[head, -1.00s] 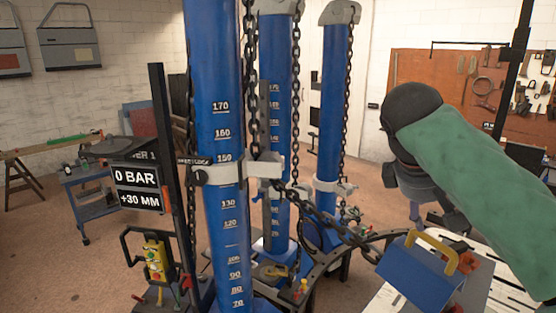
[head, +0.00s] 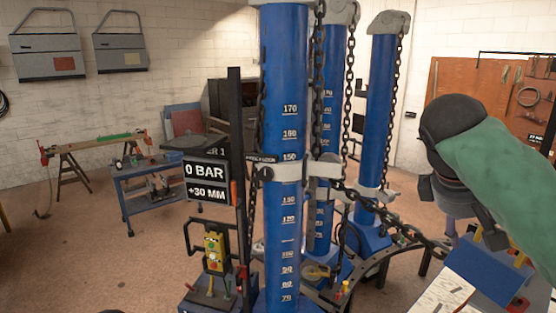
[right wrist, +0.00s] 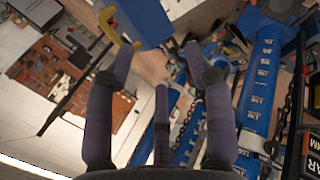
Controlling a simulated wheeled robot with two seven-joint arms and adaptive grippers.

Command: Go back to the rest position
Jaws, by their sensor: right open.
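My right arm comes in from the right of the head view, with a green sleeve and a dark rounded joint. My right gripper (head: 468,208) hangs below that joint, partly hidden by the arm, above a blue box-like case with a yellow handle (head: 490,270). In the right wrist view its purple-grey fingers (right wrist: 160,58) are spread apart with nothing between them. The case's blue side and yellow handle (right wrist: 118,28) show beyond the left fingertip. My left gripper is in neither view.
Blue columns with scales and chains (head: 287,200) stand in the centre, close to my right arm. A display post (head: 206,182) and a yellow control box (head: 214,250) stand left of them. A blue cart (head: 150,190) and sawhorse bench are farther left. Open floor (head: 80,260) lies at lower left.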

